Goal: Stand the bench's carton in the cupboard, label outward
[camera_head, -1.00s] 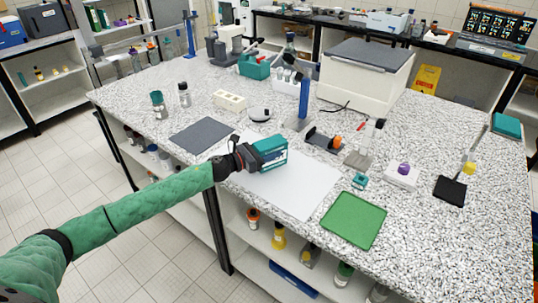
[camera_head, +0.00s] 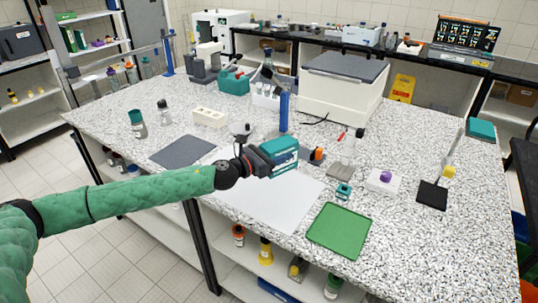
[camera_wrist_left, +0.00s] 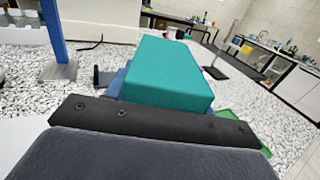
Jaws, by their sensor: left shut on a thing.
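The teal carton (camera_head: 283,152) is held by my left gripper (camera_head: 262,160) above the white sheet on the bench. A white label area shows on its side in the head view. In the left wrist view the carton (camera_wrist_left: 168,70) sticks out beyond the dark finger, with its plain teal face up. My left gripper is shut on it; the far finger is mostly hidden. The cupboard cannot be made out for sure in these frames. My right gripper is not in view.
The speckled bench (camera_head: 120,99) carries a white sheet (camera_head: 270,203), a grey mat (camera_head: 183,151), a green tray (camera_head: 339,231) and a blue post (camera_head: 284,112) behind the carton. A large white box (camera_head: 340,95) stands at the back. Bottles stand on shelves below the front edge.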

